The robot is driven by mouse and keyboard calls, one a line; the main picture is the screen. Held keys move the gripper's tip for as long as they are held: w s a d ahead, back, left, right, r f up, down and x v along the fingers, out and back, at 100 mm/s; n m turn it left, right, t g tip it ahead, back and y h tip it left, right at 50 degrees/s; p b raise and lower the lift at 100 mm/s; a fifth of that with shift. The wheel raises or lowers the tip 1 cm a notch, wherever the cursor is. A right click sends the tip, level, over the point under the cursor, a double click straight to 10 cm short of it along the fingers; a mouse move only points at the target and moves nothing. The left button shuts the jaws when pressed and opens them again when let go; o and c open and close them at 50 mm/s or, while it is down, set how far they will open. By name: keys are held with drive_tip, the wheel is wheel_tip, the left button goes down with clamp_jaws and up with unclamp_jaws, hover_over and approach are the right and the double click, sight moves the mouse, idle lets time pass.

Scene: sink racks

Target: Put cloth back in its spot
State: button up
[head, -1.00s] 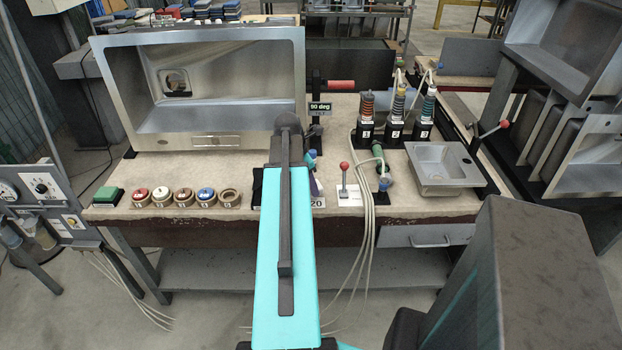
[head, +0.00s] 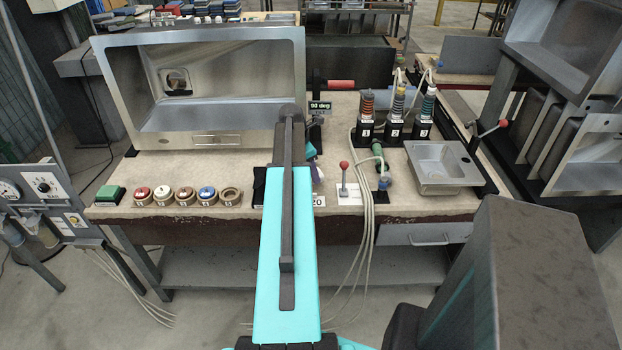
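My arm reaches forward over the workbench (head: 400,205), and its links cover the middle of the bench. My gripper is hidden behind the arm, so its fingers and anything in them do not show. I cannot clearly make out a cloth. A small purple item (head: 317,184) shows just right of the arm, mostly hidden. Whether it is the cloth I cannot tell. A dark holder (head: 258,188) shows partly left of the arm, and a white number label (head: 319,202) shows on the right near the front edge.
A large steel sink (head: 200,117) stands at the back left. Several round pots (head: 186,197) and a green block (head: 109,194) line the front left. A red-knobbed lever (head: 344,178), coil towers (head: 396,115) and a small sink (head: 440,168) are on the right.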

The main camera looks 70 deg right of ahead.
drive_tip(key=shift+f+p, duration=0.55)
drive_tip(key=shift+f, duration=1.2)
drive_tip(key=shift+f, duration=0.1)
drive_tip(key=o, duration=0.7)
drive_tip(key=shift+o, duration=0.2)
drive_tip(key=b+v, duration=0.2)
drive_tip(key=v, duration=1)
drive_tip(key=shift+r, duration=0.25)
